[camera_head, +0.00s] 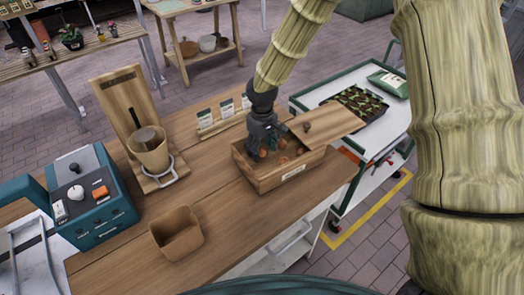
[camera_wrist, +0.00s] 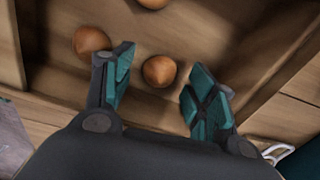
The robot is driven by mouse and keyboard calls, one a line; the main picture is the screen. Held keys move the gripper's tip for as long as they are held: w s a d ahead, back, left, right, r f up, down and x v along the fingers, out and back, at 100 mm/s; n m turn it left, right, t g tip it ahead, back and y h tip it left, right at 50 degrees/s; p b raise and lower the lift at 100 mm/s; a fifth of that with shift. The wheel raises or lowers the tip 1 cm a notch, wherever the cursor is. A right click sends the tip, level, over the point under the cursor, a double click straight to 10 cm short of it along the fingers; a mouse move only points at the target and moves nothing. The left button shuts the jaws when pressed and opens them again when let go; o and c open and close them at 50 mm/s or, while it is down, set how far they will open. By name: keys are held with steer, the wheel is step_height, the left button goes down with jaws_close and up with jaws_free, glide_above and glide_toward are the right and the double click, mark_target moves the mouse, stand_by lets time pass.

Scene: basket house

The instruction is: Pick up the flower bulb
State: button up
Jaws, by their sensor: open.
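Several round orange-brown flower bulbs lie in a wooden box (camera_head: 291,176) on the wooden table. In the wrist view one flower bulb (camera_wrist: 159,71) lies just ahead of the gap between the fingertips. Another bulb (camera_wrist: 91,41) lies to the left, beside the left finger, and a third (camera_wrist: 153,2) is cut off at the top edge. My gripper (camera_wrist: 157,85) is open, with teal finger pads, and nothing is held. In the head view my gripper (camera_head: 268,145) reaches down into the box and partly hides the bulbs.
A wooden lid (camera_head: 328,122) with a knob rests over the right end of the box. A square brown pot (camera_head: 176,233) stands at the front. A wooden stand with a cup (camera_head: 148,150) and a teal machine (camera_head: 90,198) are at left. A cart (camera_head: 386,150) stands at right.

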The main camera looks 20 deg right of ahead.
mark_target(262, 148)
steer(key=shift+w+f, duration=0.3)
steer(key=shift+f, duration=0.3)
steer(key=shift+s+r, duration=0.25)
steer(key=shift+s, duration=0.1)
steer(key=shift+w+f, duration=0.15)
steer(key=shift+w, duration=0.05)
steer(key=c, duration=0.9)
steer(key=shift+s, duration=0.15)
steer(key=shift+c, duration=0.2)
steer(key=shift+r, duration=0.35)
steer(key=shift+r+b, duration=1.4)
steer(key=shift+r, duration=3.35)
